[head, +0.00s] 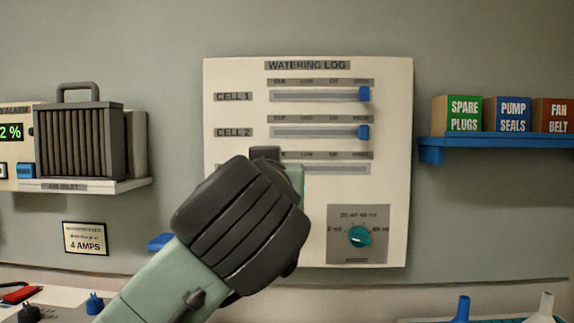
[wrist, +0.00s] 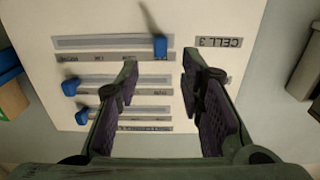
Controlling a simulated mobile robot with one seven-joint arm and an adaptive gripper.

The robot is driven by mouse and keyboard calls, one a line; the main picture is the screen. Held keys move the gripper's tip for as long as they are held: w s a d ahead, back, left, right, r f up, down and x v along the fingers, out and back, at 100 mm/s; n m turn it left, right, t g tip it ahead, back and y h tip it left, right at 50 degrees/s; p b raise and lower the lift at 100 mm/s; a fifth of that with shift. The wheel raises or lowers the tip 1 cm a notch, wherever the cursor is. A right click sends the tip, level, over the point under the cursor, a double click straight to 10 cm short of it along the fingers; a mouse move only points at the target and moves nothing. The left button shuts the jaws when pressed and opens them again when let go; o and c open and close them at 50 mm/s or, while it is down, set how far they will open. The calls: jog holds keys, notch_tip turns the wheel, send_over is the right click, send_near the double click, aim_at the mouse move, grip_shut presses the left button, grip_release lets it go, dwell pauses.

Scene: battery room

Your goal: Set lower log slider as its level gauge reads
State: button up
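The watering log panel (head: 308,240) is a pale board on the wall with slider rows for cells 1, 2 and 3. The lower slider, a blue knob (wrist: 160,46) on the CELL 3 track, shows in the wrist view near the label end of its track. My gripper hides it in the head view. My gripper (wrist: 160,62) is open; the knob appears between its spread fingertips in the picture, with no clear contact. In the head view my gripper (head: 275,165) is in front of the left part of the third row. I cannot make out a level gauge.
Upper knobs for cell 1 (head: 364,94) and cell 2 (head: 363,132) are at their tracks' right ends. A teal dial (head: 359,236) is at the panel's lower right. A blue shelf (head: 490,141) with boxes is right; a ribbed dark unit (head: 80,140) is left.

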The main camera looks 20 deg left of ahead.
jog(key=p+x, duration=0.1)
jog(key=x, duration=0.5)
jog(key=shift+w, duration=0.35)
jog(key=shift+a, duration=0.1)
grip_shut()
dwell(0.4)
